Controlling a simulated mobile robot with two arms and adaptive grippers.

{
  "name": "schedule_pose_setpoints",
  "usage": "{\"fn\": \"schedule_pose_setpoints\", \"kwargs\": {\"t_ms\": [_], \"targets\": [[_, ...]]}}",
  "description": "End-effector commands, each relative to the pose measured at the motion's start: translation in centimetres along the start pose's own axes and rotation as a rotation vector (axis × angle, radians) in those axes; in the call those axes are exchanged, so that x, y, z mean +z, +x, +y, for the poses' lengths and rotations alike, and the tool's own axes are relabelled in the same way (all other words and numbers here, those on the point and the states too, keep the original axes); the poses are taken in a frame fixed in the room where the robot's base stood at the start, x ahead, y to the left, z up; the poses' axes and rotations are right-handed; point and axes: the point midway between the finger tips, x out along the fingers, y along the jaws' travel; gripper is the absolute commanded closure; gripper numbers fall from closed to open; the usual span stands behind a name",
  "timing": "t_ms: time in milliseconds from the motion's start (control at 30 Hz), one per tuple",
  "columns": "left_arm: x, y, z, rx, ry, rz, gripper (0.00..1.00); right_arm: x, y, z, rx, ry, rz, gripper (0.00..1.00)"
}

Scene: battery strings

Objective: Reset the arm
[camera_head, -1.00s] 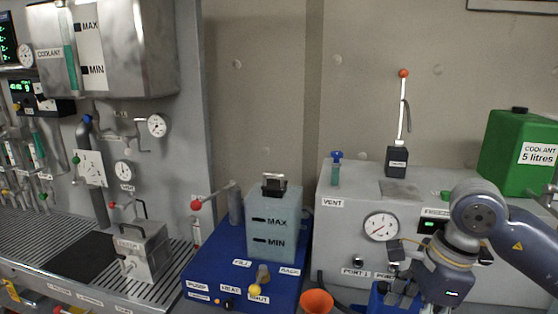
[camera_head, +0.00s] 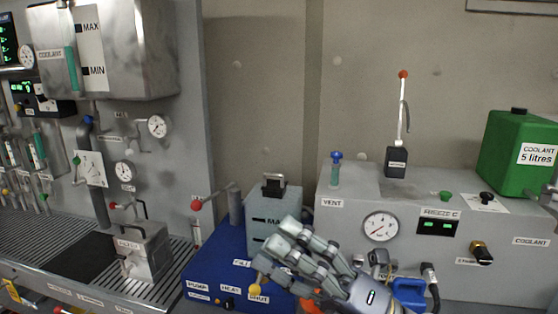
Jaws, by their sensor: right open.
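My right gripper (camera_head: 276,246) is open at the lower middle of the head view. Its fingers point left and up, in front of the grey-blue tank (camera_head: 273,190) that stands on the blue unit (camera_head: 215,262). The fingers cover the lower right part of the tank and its MIN mark. I see nothing held in it, and I cannot tell whether it touches the tank. A yellow knob (camera_head: 257,288) of the blue unit shows close below the fingers. My left gripper is not in view.
A grey machine (camera_head: 340,240) with a dial (camera_head: 380,227) and an upright red-tipped lever (camera_head: 402,110) stands behind right. A green coolant can (camera_head: 510,150) stands on it. A red-ball lever (camera_head: 197,205) sticks out left of the tank. A metal box (camera_head: 143,250) stands on the left grate.

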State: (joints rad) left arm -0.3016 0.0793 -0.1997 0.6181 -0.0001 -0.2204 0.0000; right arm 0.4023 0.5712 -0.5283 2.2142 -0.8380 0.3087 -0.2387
Motion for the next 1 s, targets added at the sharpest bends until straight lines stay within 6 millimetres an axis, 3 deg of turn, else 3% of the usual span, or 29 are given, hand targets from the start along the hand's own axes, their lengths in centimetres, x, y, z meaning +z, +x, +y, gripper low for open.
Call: {"fn": "schedule_pose_setpoints", "kwargs": {"t_ms": [100,233,367,467,567,700,800,1000], "targets": [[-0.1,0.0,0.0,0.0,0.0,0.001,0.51,4.0,-2.1,-1.6,-0.015,0.21,-0.283,0.18],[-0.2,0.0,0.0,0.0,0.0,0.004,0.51,7.4,-6.4,-5.0,-0.062,0.435,-0.585,0.18],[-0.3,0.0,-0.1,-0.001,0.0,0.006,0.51,8.7,-12.4,-9.6,-0.14,0.659,-0.885,0.18],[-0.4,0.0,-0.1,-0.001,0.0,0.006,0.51,7.8,-17.7,-13.4,-0.221,0.83,-1.112,0.18],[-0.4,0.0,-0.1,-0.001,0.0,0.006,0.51,5.1,-23.4,-16.8,-0.319,0.995,-1.334,0.18],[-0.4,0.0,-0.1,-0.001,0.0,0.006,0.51,-1.3,-31.0,-20.2,-0.483,1.215,-1.631,0.18],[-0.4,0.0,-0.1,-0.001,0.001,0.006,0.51,-6.6,-35.2,-21.1,-0.605,1.344,-1.81,0.18],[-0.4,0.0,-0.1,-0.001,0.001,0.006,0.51,-15.8,-40.7,-20.3,-0.827,1.529,-2.073,0.18]]}}
